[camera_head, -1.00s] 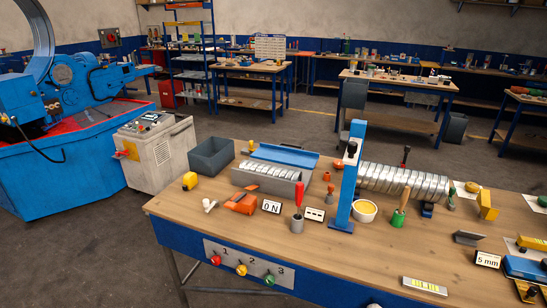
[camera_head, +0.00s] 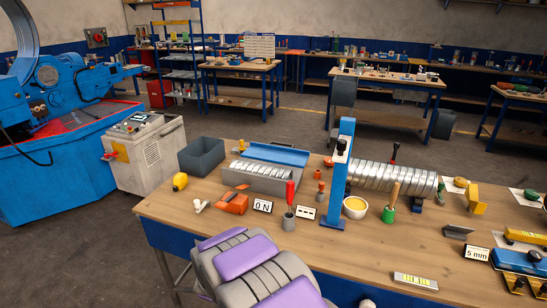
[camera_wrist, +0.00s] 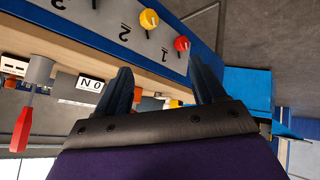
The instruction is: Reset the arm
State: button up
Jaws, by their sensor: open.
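My gripper (camera_wrist: 160,64) shows in the wrist view, with its two dark fingers spread apart and nothing between them. That view is upside down, and the fingers lie in front of the workbench's front edge and its blue panel. A yellow knob (camera_wrist: 149,19) and a red knob (camera_wrist: 182,43) are on the panel near the fingers. In the head view my grey and purple arm (camera_head: 262,268) rises from the bottom edge, in front of the workbench (camera_head: 345,255). The gripper's fingers are not visible there. My arm hides the numbered knob panel in the head view.
A blue machine (camera_head: 60,150) stands at left.

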jog(key=s+d+r+m+g+y, duration=0.25)
jog(key=s+d+r+g, duration=0.25)
jog(key=s+d+r, duration=0.9)
jog(key=s+d+r+m+g+h, duration=0.2)
jog(key=s+d, duration=0.6)
jog(key=s, duration=0.5)
jog(key=s+d+r+m+g+h, duration=0.2)
jog(key=s+d+r, duration=0.3)
jog(key=s, duration=0.9)
jog(key=d+m+g, duration=0.1)
jog(key=d, duration=0.2)
jog(key=shift+a, duration=0.1)
